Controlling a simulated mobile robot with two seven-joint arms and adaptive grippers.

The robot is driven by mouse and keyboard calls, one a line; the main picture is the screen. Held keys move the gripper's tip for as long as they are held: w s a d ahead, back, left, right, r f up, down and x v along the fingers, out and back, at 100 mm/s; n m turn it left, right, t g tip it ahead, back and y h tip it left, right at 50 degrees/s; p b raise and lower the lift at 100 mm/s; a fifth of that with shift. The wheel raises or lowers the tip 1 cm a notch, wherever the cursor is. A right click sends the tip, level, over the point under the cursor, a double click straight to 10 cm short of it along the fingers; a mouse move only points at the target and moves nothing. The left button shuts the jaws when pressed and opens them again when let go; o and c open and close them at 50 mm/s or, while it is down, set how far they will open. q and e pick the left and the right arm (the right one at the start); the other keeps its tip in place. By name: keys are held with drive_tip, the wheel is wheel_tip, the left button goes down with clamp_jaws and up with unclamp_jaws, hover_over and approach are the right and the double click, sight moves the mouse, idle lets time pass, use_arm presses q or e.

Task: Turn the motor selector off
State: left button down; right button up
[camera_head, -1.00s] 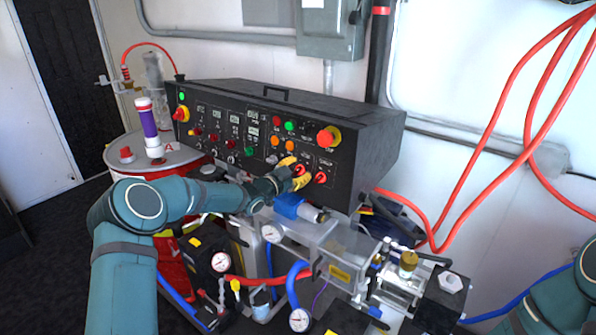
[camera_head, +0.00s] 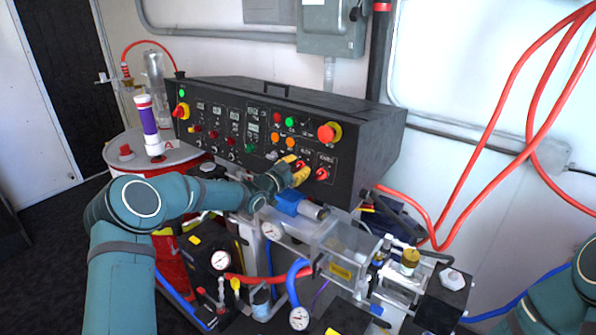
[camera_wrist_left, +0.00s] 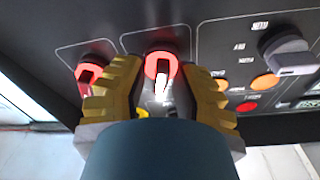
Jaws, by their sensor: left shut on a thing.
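The black control panel (camera_head: 262,122) carries two red rotary selectors side by side at its lower right. My left gripper (camera_head: 296,171), with yellow ribbed fingers, is at the left one of these. In the left wrist view that red selector (camera_wrist_left: 160,68) with a pale handle sits between the fingertips, and my left gripper (camera_wrist_left: 161,92) is shut on it. The other red selector (camera_head: 322,173) is free; it also shows in the wrist view (camera_wrist_left: 89,76), just left of a finger. The labels are too small to read. My right gripper is out of view.
A red emergency button (camera_head: 328,133) on a yellow base sits above the selectors. Orange buttons (camera_wrist_left: 265,81) and a grey selector (camera_wrist_left: 287,52) are near the fingers. Below are a blue fitting (camera_head: 290,203), gauges and hoses. Red hoses (camera_head: 480,160) hang at right.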

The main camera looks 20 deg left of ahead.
use_arm(q)
drive_tip(key=n+y+b, duration=0.1)
drive_tip(key=n+b, duration=0.2)
drive_tip(key=n, duration=0.3)
drive_tip(key=shift+t+b, duration=0.4)
drive_tip(key=shift+a+r+n+y+b, duration=0.1)
drive_tip(key=shift+n+y+b, duration=0.5)
drive_tip(key=shift+n, duration=0.85)
drive_tip(key=shift+r+n+y+b, duration=0.1)
drive_tip(key=shift+n+y+b, duration=0.45)
drive_tip(key=shift+n, duration=0.9)
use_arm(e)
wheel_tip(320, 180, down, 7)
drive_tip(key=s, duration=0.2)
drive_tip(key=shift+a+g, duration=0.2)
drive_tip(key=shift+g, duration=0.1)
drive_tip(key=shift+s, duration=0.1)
use_arm(q)
drive_tip(key=c, duration=1.1)
unclamp_jaws()
drive_tip(key=shift+o, duration=0.3)
drive_tip(key=shift+w+f, duration=0.1)
drive_tip(key=shift+w, duration=0.05)
drive_tip(key=v, duration=1.2)
